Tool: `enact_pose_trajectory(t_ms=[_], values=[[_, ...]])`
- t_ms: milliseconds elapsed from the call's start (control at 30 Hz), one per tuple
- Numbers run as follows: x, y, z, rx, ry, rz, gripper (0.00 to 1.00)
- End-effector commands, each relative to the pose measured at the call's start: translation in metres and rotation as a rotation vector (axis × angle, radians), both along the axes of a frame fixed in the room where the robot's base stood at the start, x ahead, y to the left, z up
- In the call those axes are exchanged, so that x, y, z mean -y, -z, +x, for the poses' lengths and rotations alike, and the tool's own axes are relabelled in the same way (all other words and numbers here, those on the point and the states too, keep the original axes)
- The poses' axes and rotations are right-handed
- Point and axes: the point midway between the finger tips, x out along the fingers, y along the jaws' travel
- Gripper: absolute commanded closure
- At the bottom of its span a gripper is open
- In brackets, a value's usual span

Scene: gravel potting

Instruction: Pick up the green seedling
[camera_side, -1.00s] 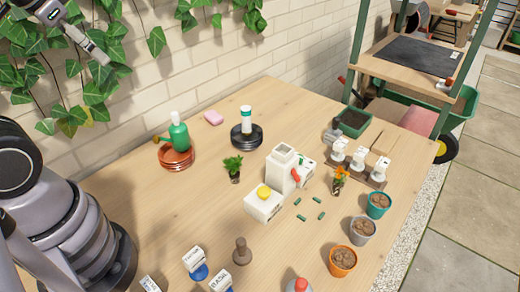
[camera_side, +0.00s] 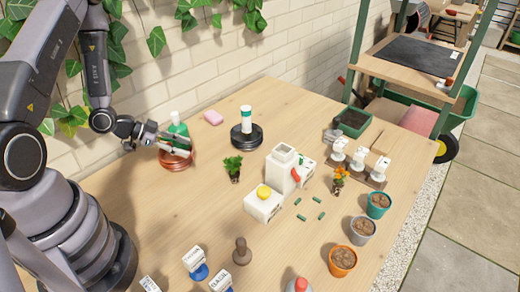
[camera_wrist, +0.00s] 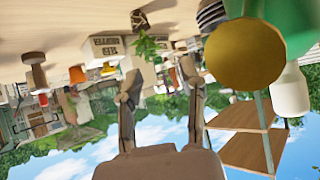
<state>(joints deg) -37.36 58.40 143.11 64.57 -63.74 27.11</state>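The green seedling (camera_side: 233,168) is a small leafy plant with a dark root plug, standing upright on the wooden table left of the white jug. In the wrist view the seedling (camera_wrist: 147,46) appears upside down, beyond and between my fingers. My gripper (camera_side: 186,143) is above the table at the left, in front of the green bottle and left of the seedling. In the wrist view its two fingers (camera_wrist: 161,85) are spread apart with nothing between them. The gripper is clear of the seedling.
The green bottle (camera_side: 177,127) stands by terracotta saucers (camera_side: 176,163), close to my gripper; contact cannot be told. Dark saucers (camera_side: 246,139) hold a white container behind the seedling. A white jug (camera_side: 281,172) and white box (camera_side: 263,207) stand right.

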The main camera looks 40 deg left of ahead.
Motion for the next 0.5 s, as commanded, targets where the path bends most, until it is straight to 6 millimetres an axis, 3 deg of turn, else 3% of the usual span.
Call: enact_pose_trajectory(t_ms=[100, 267, 500], values=[[0.011, 0.009, -0.012, 0.046, -0.023, -0.129, 0.61], [0.018, 0.011, -0.016, 0.082, -0.041, -0.2, 0.61], [0.042, 0.026, 0.011, 0.087, -0.034, -0.202, 0.61]])
